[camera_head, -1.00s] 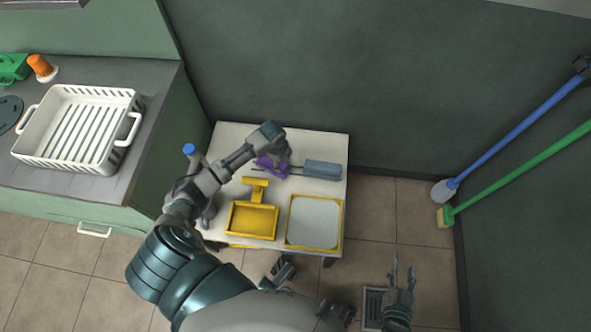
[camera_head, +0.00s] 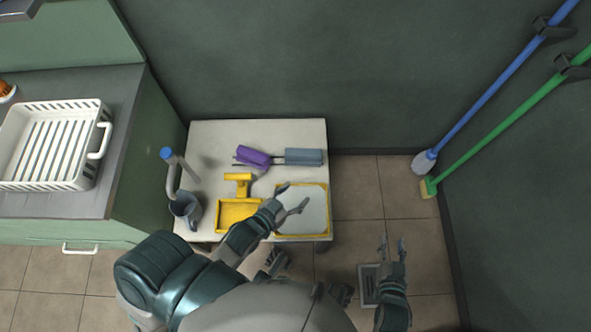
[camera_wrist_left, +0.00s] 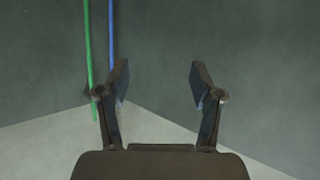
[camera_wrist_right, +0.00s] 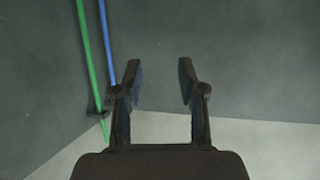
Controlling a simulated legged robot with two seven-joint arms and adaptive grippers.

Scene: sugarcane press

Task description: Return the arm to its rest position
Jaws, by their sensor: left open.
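My left gripper (camera_head: 291,199) is open and empty in the head view. It hangs over the yellow-rimmed white tray (camera_head: 315,209) on the small table. My right gripper (camera_head: 393,247) is open and empty, above the tiled floor to the right of the table. In the right wrist view its fingers (camera_wrist_right: 160,85) are apart with nothing between them.
The small table (camera_head: 215,135) also holds a purple tool (camera_head: 253,156), a grey-blue block (camera_head: 303,156), a yellow pan (camera_head: 238,212) and a grey press with a blue-tipped handle (camera_head: 187,205). A white basket (camera_head: 100,150) sits on the left counter. A blue-handled mop (camera_head: 485,98) and green broom (camera_head: 500,123) lean right.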

